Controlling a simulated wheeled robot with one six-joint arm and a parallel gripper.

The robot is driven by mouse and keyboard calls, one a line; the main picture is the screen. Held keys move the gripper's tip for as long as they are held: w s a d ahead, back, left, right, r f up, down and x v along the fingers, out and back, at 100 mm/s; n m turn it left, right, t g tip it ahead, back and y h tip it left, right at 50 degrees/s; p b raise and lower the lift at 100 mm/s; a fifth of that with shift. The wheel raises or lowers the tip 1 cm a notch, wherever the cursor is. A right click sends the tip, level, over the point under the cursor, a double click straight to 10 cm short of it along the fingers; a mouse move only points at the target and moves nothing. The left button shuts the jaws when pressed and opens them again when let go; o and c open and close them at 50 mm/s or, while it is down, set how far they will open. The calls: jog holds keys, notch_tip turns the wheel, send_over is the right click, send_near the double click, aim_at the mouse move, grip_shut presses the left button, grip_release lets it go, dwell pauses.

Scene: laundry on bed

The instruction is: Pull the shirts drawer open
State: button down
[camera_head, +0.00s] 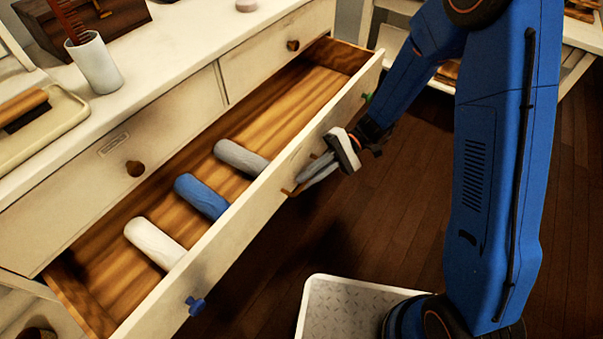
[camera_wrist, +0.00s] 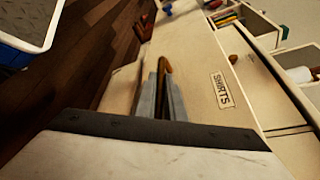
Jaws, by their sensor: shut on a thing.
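The wide lower drawer (camera_head: 240,230) of a cream dresser stands open in the head view. Its wooden inside holds a white roll (camera_head: 153,243), a blue roll (camera_head: 201,196) and a grey roll (camera_head: 240,158). A label reading SHIRTS (camera_wrist: 221,90) is on the cream front beside my gripper.
A blue knob (camera_head: 195,305) and a green knob (camera_head: 367,97) sit at the drawer front's ends. Upper drawers (camera_head: 160,140) are shut. A white cup (camera_head: 95,65) and a tray (camera_head: 45,125) stand on top.

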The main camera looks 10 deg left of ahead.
jog(key=shift+s+d, duration=0.3)
jog(key=shift+d, duration=0.4)
jog(key=shift+s+d, duration=0.25)
jog(key=shift+d, duration=0.45)
jog(key=shift+s+d, duration=0.3)
jog(key=shift+d, duration=0.4)
jog(key=c, duration=1.8)
grip_release()
jog(key=shift+c, duration=0.2)
jog(key=shift+w, duration=0.1)
jog(key=v, duration=1.7)
jog(key=shift+d+r, duration=0.1)
jog(key=shift+d, duration=0.05)
